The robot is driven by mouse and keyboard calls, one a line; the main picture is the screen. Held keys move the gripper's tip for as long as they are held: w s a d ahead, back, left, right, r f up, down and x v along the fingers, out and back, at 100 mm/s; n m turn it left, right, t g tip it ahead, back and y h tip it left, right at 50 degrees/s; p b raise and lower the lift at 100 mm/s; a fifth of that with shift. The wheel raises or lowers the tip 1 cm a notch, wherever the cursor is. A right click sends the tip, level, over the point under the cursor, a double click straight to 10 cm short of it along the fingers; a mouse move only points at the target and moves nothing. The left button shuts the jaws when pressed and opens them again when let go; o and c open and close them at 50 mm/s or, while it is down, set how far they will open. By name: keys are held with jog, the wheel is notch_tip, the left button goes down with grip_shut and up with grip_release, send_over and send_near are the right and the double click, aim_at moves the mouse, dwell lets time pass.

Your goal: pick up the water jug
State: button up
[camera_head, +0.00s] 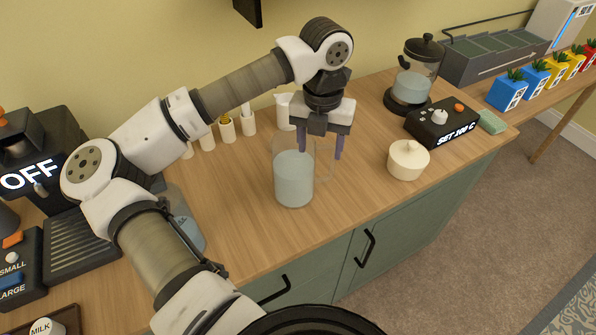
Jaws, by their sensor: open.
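The water jug (293,181) is a clear glass jug with pale blue water in it. It stands upright on the wooden counter (245,215) near the front edge, in the middle of the head view. Its handle seems to be on its right side, partly hidden by my gripper. My gripper (320,150) points down at the jug's upper right side, with its two dark fingers apart. One finger overlaps the jug's rim in the picture, and the other is to the right of the jug. I cannot tell whether they touch it. Nothing is held.
A white pitcher (284,111) and several small vials are behind. A glass kettle (412,78) and its control box (441,122) are at back right. A coffee machine (40,160) is at left. My arm partly covers another clear vessel (187,222).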

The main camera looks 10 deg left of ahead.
notch_tip(320, 180, down, 5)
jog(key=shift+r+p, duration=0.1)
jog(key=shift+p, duration=0.35)
grip_shut()
dwell(1.1)
